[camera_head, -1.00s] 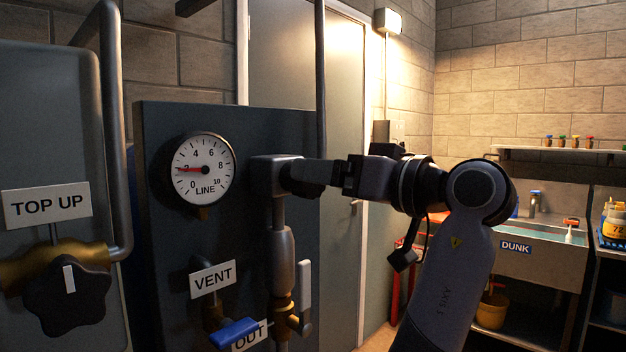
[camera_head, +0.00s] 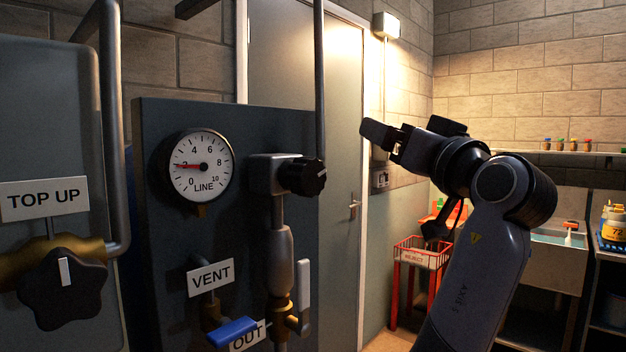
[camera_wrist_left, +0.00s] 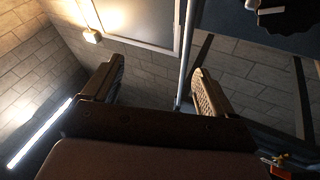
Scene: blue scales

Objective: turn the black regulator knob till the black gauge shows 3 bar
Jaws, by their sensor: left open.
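The black regulator knob (camera_head: 305,176) sits on the right of a grey valve body and is fully in sight. The black-cased gauge (camera_head: 202,166), marked LINE, has a white face; its red needle points left, near the 2. My left gripper (camera_head: 386,138) is open and empty, right of the knob and a little higher, clear of it. In the left wrist view its two fingers (camera_wrist_left: 155,85) stand apart with nothing between them. A dark round part at that view's top right edge is cut off. My right gripper is not in sight.
Below the regulator are a VENT valve with a blue handle (camera_head: 232,331) and a grey lever (camera_head: 303,285). A black star knob (camera_head: 62,290) under the TOP UP sign is at left. A pipe (camera_head: 320,80) rises behind the regulator. A red REJECT crate (camera_head: 421,253) stands beyond my arm.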

